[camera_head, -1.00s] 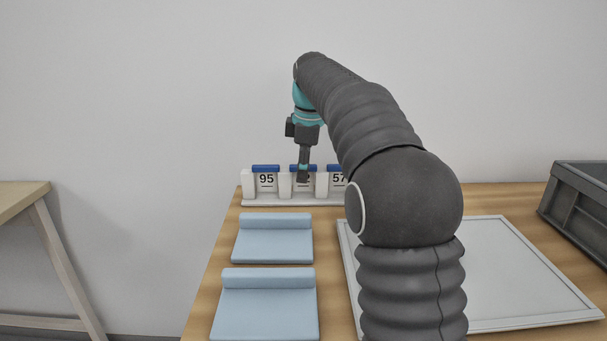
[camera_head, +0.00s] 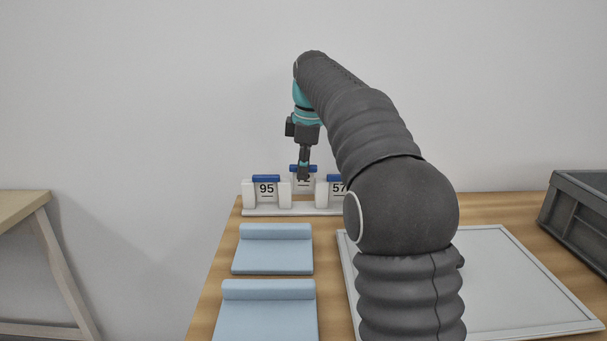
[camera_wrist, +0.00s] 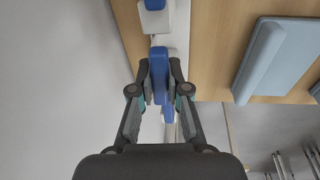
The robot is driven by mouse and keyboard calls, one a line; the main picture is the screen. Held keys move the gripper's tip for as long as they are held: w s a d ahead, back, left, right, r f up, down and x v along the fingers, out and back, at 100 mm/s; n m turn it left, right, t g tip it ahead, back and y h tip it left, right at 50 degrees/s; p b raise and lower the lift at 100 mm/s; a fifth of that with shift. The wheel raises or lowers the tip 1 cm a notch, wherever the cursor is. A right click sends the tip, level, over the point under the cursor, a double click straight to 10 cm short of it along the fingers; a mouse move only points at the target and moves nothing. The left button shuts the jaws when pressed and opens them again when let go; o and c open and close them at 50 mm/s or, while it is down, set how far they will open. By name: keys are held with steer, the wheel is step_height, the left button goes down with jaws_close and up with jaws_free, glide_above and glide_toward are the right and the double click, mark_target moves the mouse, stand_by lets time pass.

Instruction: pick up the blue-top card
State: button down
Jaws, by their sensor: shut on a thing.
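My gripper (camera_head: 304,174) points straight down and is shut on the middle blue-top card (camera_head: 294,168). This card stands higher than its neighbours, raised in its slot of the white rack (camera_head: 290,211); the gripper hides most of its number. In the wrist view, my gripper (camera_wrist: 161,84) has one finger on each side of the card's blue top (camera_wrist: 159,66). The card marked 95 (camera_head: 266,190) stands in the rack to the left. The card marked 57 (camera_head: 337,190) stands to the right, partly behind my arm.
Two light-blue rests (camera_head: 273,255) (camera_head: 268,315) lie on the wooden table in front of the rack. A pale framed tray (camera_head: 500,280) lies to the right. A dark grey crate (camera_head: 580,215) stands at the right edge. Another table (camera_head: 20,207) is at far left.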

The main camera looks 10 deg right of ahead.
step_height(320, 180, up, 7)
steer(key=shift+w+f+p, duration=0.1)
steer(key=shift+p, duration=0.2)
steer(key=shift+r, duration=0.4)
stand_by(1.1)
